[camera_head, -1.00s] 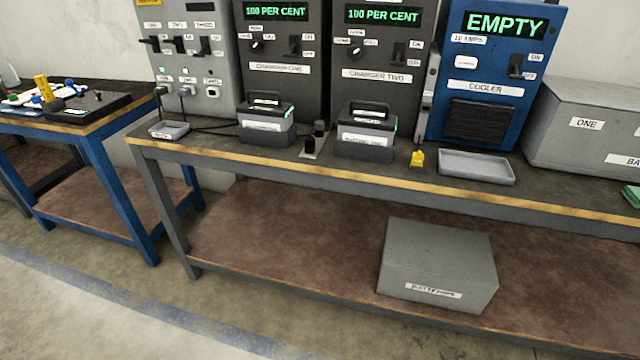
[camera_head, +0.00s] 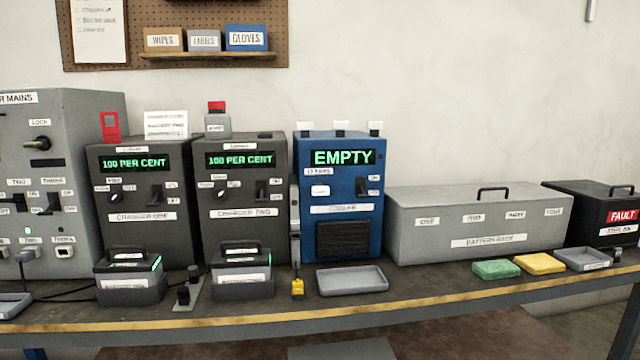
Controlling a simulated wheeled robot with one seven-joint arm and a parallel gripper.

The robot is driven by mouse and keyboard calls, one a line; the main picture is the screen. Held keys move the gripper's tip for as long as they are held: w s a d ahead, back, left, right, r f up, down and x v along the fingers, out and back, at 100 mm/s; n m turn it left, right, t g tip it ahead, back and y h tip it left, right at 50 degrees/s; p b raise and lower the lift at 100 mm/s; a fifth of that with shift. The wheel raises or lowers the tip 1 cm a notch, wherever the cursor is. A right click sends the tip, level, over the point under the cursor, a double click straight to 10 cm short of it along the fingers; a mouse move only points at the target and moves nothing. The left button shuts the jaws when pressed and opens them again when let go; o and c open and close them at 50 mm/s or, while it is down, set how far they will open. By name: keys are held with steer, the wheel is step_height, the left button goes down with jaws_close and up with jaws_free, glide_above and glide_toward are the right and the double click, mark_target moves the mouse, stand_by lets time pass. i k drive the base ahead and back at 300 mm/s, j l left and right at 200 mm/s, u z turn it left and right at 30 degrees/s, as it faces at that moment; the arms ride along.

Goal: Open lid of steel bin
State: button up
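No box in view carries a readable steel bin label, so I cannot tell which thing is the steel bin. A long grey box (camera_head: 425,218) with a black handle on its closed top stands at the back right of the bench; its labels include "ONE" and what looks like "BATTERY RACK". A black box (camera_head: 590,205) with a handle on top and a red "FAULT" label stands to its right, cut by the picture edge. The flat top of a grey box (camera_head: 345,349) shows below the bench at the bottom edge. My gripper is not in view.
The bench (camera_head: 450,285) holds two dark chargers (camera_head: 140,215) (camera_head: 240,205), a blue cooler (camera_head: 340,230) reading "EMPTY", two batteries (camera_head: 130,287) (camera_head: 243,283), an empty grey tray (camera_head: 352,281), and green (camera_head: 496,269) and yellow (camera_head: 541,263) pads.

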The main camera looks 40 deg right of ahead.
mark_target(595, 190)
steer(key=z, duration=2.25)
